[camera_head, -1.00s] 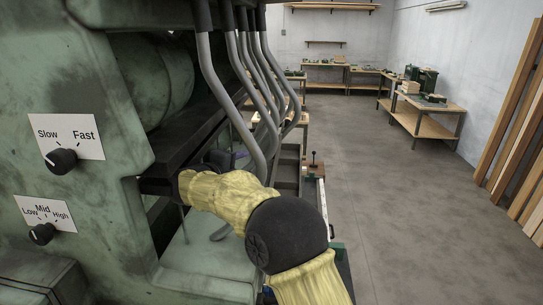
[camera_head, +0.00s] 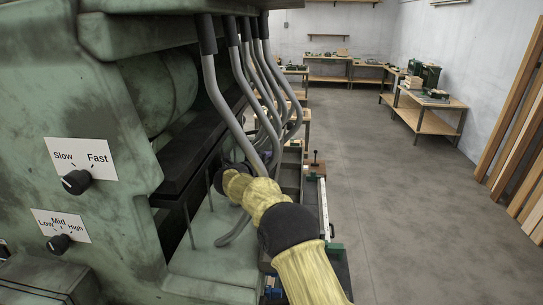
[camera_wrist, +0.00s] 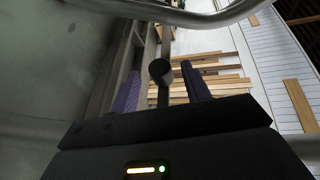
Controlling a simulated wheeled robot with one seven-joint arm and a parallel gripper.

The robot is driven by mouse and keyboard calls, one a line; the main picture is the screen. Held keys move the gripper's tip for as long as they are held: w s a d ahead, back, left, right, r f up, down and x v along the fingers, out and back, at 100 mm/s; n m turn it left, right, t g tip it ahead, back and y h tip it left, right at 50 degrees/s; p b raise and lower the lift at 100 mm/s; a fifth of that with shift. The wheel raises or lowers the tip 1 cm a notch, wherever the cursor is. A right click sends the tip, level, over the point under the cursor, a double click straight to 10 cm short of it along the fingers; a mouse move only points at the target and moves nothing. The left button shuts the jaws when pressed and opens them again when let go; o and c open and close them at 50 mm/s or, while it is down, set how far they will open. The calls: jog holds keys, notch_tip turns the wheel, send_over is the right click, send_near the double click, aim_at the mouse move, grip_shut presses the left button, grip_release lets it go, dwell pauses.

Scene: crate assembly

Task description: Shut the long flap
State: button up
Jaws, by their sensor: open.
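No crate flap can be picked out for certain. A long black ledge (camera_head: 192,165) runs along the side of the green machine (camera_head: 140,130); I cannot tell whether it is the flap. My arm reaches in from the bottom toward the machine, and its end is largely hidden behind bent grey bars. In the wrist view my gripper (camera_wrist: 161,88) is open, with its two purple fingers apart. A dark rod with a round knob (camera_wrist: 160,72) shows between the fingers; I cannot tell whether it is within their reach.
Several bent grey bars (camera_head: 226,108) hang close to my arm. The machine's panel has a Slow/Fast dial (camera_head: 76,182) and a Low/Mid/High dial (camera_head: 59,244). A red-based lever (camera_head: 316,165) stands right of the bars. Open floor (camera_head: 400,200) lies to the right; workbenches (camera_head: 425,118) stand farther back.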

aim_at(271, 161)
jog(key=shift+p+x, duration=0.75)
jog(key=shift+x, duration=1.05)
grip_shut()
